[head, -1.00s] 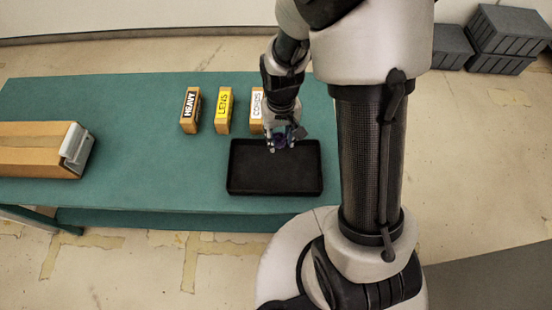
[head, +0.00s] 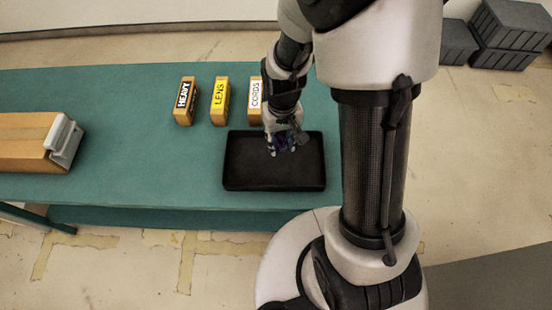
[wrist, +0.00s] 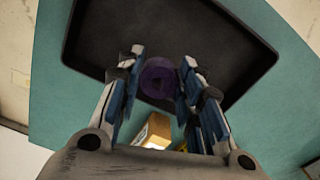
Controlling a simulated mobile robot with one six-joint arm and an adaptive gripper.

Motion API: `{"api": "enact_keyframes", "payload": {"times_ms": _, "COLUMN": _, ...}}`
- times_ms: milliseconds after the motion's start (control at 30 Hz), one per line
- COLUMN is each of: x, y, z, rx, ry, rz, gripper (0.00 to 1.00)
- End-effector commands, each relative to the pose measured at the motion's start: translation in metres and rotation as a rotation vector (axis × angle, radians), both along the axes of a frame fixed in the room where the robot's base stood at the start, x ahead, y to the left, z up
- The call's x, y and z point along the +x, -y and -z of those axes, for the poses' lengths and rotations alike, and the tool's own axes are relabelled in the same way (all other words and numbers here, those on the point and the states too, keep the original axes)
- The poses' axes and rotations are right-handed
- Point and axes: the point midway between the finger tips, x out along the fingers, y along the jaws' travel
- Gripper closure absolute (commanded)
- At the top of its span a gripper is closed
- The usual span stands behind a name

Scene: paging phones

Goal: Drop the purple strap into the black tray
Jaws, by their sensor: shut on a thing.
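The purple strap (wrist: 159,80) is a dark rolled disc between my gripper's fingers in the wrist view. My gripper (head: 281,150) is shut on it; the fingers (wrist: 158,84) press on its two sides. In the head view the strap is small and mostly hidden by the fingers. The black tray (head: 250,183) is a shallow rectangular tray on the green table. My gripper is over the tray's far part, right of its middle. The tray (wrist: 160,30) fills the upper part of the wrist view behind the strap, with its floor bare there.
Three small boxes labelled HEAVY (head: 185,100), LENS (head: 220,101) and CORDS (head: 255,100) stand behind the tray. A larger cardboard box (head: 30,145) lies at the left of the green table (head: 140,130). Dark crates (head: 508,35) are stacked on the floor at the back right.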

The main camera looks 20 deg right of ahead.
Motion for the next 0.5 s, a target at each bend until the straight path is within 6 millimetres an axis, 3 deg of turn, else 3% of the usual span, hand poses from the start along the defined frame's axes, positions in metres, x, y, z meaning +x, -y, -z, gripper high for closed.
{"api": "enact_keyframes", "payload": {"times_ms": 133, "x": 0.0002, "y": 0.0000, "z": -0.0011, "rx": 0.000, "ry": 0.000, "rz": 0.000, "gripper": 0.78}}
{"api": "enact_keyframes", "payload": {"times_ms": 167, "x": 0.0002, "y": 0.0000, "z": -0.0011, "rx": 0.000, "ry": 0.000, "rz": 0.000, "gripper": 0.64}}
{"api": "enact_keyframes", "payload": {"times_ms": 500, "x": 0.0002, "y": 0.0000, "z": -0.0011, "rx": 0.000, "ry": 0.000, "rz": 0.000, "gripper": 0.43}}
